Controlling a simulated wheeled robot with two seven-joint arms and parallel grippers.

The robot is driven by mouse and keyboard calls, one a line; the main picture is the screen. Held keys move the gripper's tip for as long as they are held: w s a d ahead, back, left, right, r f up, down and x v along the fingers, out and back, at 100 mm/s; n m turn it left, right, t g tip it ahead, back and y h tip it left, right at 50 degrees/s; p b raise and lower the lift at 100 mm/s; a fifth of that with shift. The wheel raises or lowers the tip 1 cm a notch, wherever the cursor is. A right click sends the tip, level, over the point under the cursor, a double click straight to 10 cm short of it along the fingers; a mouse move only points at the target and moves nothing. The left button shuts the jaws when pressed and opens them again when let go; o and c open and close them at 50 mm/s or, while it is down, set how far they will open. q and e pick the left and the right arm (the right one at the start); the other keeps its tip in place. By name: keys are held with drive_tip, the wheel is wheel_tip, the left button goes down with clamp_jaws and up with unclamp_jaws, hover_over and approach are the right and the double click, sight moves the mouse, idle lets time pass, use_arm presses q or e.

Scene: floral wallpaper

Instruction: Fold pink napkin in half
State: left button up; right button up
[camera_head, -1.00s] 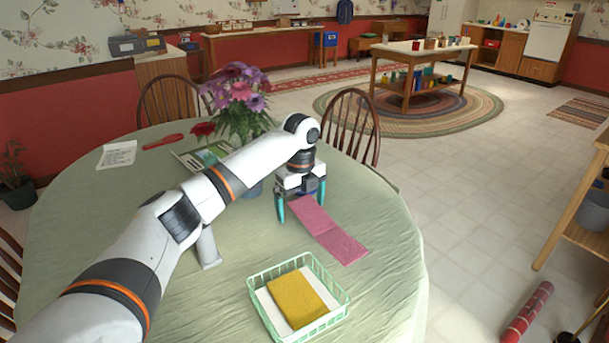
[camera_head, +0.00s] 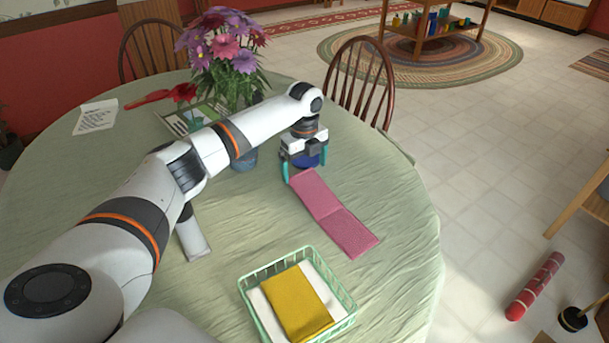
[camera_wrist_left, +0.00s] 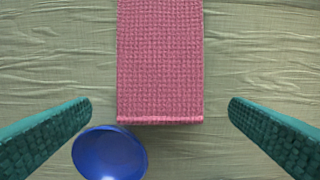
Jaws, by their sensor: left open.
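The pink napkin (camera_head: 333,214) lies flat on the green tablecloth as a long strip with a crease across its middle. Its far end is beside my left gripper (camera_head: 306,176). In the left wrist view the napkin (camera_wrist_left: 160,62) runs down from the top edge and its near end lies between the two teal fingers. My left gripper (camera_wrist_left: 160,112) is open, with a finger on either side of the napkin and clear gaps to it. My right gripper is not in view.
A blue bowl (camera_wrist_left: 108,153) sits by the napkin's end, close to the left finger. A green basket (camera_head: 262,308) with a yellow cloth (camera_head: 296,302) stands at the front. A flower vase (camera_head: 243,156) stands behind my arm. The table's right side is clear.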

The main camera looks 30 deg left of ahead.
sight(304, 179)
use_arm(q)
wheel_tip(304, 179, down, 3)
drive_tip(key=shift+r, duration=0.2)
drive_tip(key=shift+f, duration=0.65)
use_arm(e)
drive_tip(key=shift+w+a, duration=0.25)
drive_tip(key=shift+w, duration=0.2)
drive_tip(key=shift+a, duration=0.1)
